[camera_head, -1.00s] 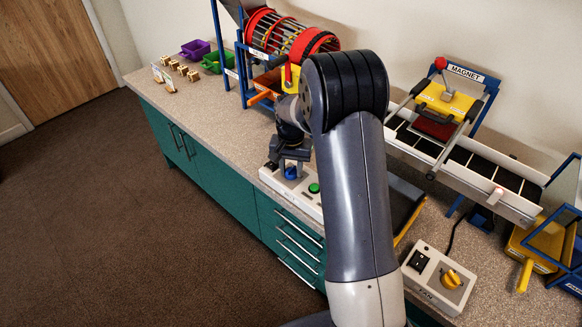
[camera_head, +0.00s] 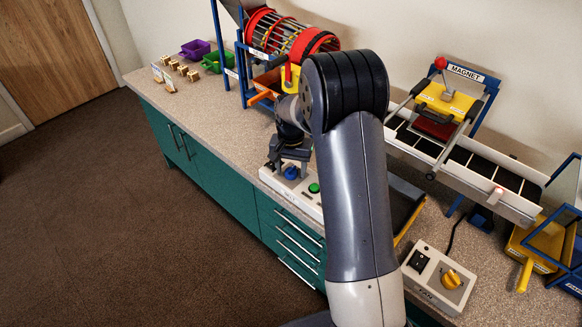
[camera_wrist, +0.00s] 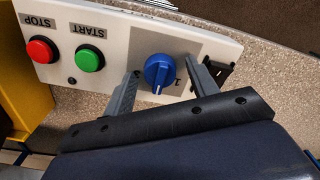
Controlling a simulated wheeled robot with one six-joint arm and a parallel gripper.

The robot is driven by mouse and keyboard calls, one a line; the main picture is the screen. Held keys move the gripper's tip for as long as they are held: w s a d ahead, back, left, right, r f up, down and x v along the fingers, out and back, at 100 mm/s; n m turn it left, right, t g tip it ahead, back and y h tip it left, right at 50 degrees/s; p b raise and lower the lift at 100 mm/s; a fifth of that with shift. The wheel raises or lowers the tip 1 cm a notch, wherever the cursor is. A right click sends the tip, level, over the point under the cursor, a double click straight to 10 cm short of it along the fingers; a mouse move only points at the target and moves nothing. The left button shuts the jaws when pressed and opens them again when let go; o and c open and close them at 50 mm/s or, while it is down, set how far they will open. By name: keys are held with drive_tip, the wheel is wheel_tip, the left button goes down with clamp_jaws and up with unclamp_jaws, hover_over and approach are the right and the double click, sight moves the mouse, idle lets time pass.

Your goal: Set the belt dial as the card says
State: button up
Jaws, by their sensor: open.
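The belt control box is a pale box on the counter's front edge; its blue dial (camera_head: 291,173) shows below my gripper (camera_head: 290,166). In the wrist view the blue dial (camera_wrist: 159,72) lies between the open fingers of my gripper (camera_wrist: 163,74), with gaps on both sides. A "1" mark shows beside the dial; other marks are hidden or unreadable. A green START button (camera_wrist: 89,58) and a red STOP button (camera_wrist: 41,50) sit on the same box (camera_wrist: 118,38). Small white cards (camera_head: 158,74) stand at the counter's far left; their writing is too small to read.
A FAN box with a yellow knob (camera_head: 451,279) stands at the lower right. The conveyor with a MAGNET frame (camera_head: 466,75) is behind it. A red drum (camera_head: 290,33), green bin (camera_head: 218,61) and purple bin (camera_head: 195,48) stand at the back. My arm covers the middle.

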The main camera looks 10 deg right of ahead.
sight(291, 168)
wheel_tip(291, 168, up, 11)
idle(0.4)
drive_tip(key=shift+f, duration=0.1)
wheel_tip(291, 168, down, 11)
drive_tip(key=shift+r, duration=0.2)
drive_tip(key=shift+f, duration=0.2)
drive_tip(key=shift+r, duration=0.1)
idle(0.5)
